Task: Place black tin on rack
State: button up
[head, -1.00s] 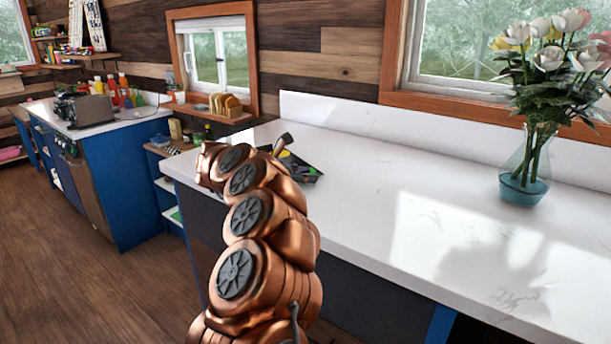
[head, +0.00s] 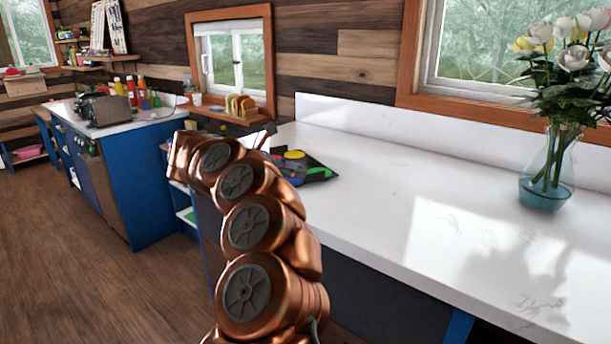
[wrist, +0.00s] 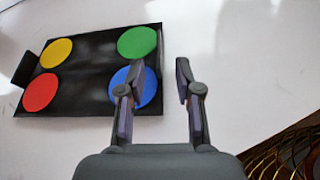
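My gripper (wrist: 160,78) is open and empty in the wrist view, above the white counter by the right end of a black board (wrist: 88,78). The board bears yellow, red, green and blue discs; my left finger overlaps the blue disc (wrist: 148,92) in the picture. A small dark block (wrist: 25,69) is at the board's left edge; I cannot tell whether it is the black tin or part of the board. The board also shows in the head view (head: 318,174), partly behind my arm. I cannot make out a tin or a rack with certainty.
The white counter (head: 400,200) is largely clear. A glass vase of flowers (head: 545,185) stands at its right. Sliced bread in a holder (head: 241,106) sits on the window sill. A toaster (head: 105,108) and bottles stand on the far blue cabinet.

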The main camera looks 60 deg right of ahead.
jog(key=shift+v, duration=1.25)
